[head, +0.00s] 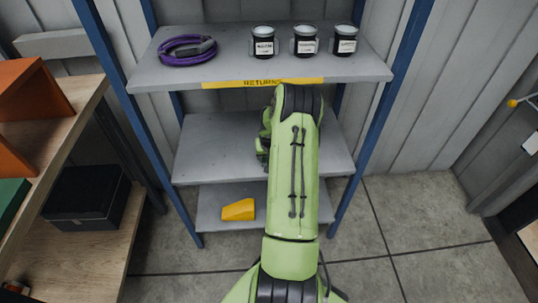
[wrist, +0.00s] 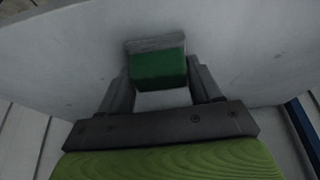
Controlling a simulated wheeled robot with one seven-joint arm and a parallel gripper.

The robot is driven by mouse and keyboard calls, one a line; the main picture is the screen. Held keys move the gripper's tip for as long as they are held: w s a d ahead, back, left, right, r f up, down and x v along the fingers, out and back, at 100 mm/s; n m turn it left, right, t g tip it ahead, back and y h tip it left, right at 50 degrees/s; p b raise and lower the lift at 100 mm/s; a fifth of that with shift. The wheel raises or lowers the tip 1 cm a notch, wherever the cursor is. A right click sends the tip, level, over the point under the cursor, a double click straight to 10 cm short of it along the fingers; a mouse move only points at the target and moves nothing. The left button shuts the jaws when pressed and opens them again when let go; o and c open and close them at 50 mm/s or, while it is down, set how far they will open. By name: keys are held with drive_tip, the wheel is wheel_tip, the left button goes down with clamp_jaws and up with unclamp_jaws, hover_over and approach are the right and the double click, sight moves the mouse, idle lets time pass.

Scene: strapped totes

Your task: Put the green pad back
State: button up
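In the wrist view, the green pad (wrist: 159,69), a dark green block with a grey band along its far side, sits between the fingertips of my gripper (wrist: 160,80). It fills the gap and appears to touch both fingers. A pale grey surface lies behind it; I cannot tell whether the pad touches that surface. In the head view my arm reaches toward the rack's middle shelf (head: 205,150), and my gripper and the pad are hidden behind the arm.
The upper shelf (head: 220,68) carries a yellow RETURNS label (head: 263,83), a purple cable coil (head: 187,50) and three dark jars (head: 305,41). A yellow block (head: 239,210) lies on the bottom shelf. Blue posts (head: 380,120) flank the rack. A wooden bench (head: 75,105) stands left.

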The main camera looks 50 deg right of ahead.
drive_tip(key=o, duration=0.4)
drive_tip(key=shift+o, duration=0.2)
drive_tip(key=shift+r, duration=0.1)
drive_tip(key=p+v, duration=0.4)
drive_tip(key=v, duration=0.8)
drive_tip(key=w+a+r+n+t, duration=0.15)
drive_tip(key=a+r+n, duration=0.35)
drive_tip(key=a+r, duration=1.45)
drive_tip(key=s+a+r+n+y, duration=0.1)
drive_tip(key=s+a+r+n, duration=0.1)
drive_tip(key=s+a, duration=0.5)
drive_tip(key=s+a+r+n+t+y, duration=0.1)
drive_tip(key=s+a+n+y, duration=0.1)
drive_tip(key=s+a, duration=0.6)
drive_tip(key=shift+s+a+r+n, duration=0.3)
drive_tip(key=shift+a+r, duration=0.1)
drive_tip(key=shift+a, duration=0.65)
